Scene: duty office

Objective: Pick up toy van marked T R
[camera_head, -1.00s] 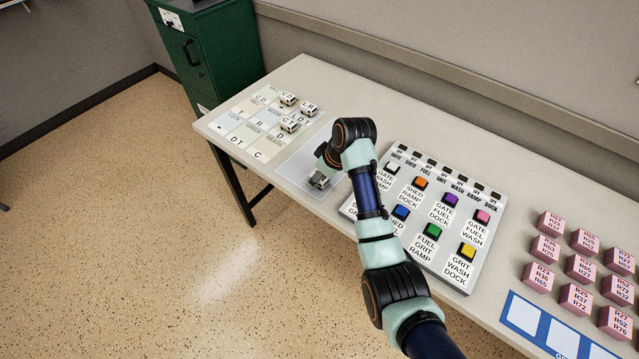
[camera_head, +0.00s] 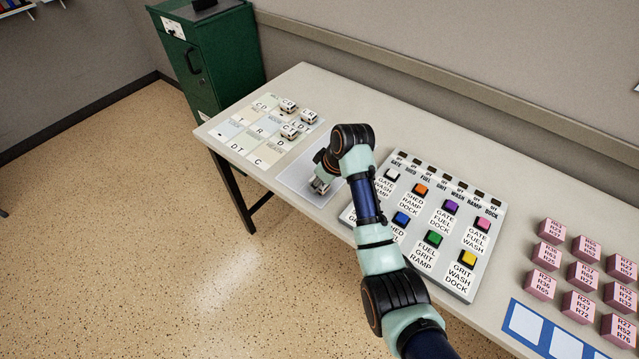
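My gripper (camera_head: 320,184) points down over a pale grey mat (camera_head: 294,174) on the table, left of the button panel. A small pale toy van seems to be at its fingertips, largely hidden by them. I cannot read its mark or tell whether the fingers are shut on it. Several other white toy vans stand on the lettered board at the table's left end: one at the back (camera_head: 288,106), one to its right (camera_head: 308,116) and one nearer (camera_head: 290,131). Their roof letters are small; I cannot pick out T R for certain.
The lettered board (camera_head: 238,146) lies at the left table end. A button panel (camera_head: 405,222) is close right of my gripper. Pink blocks (camera_head: 583,276) and a blue card (camera_head: 526,319) are farther right. A green cabinet (camera_head: 210,60) stands behind the table's left end.

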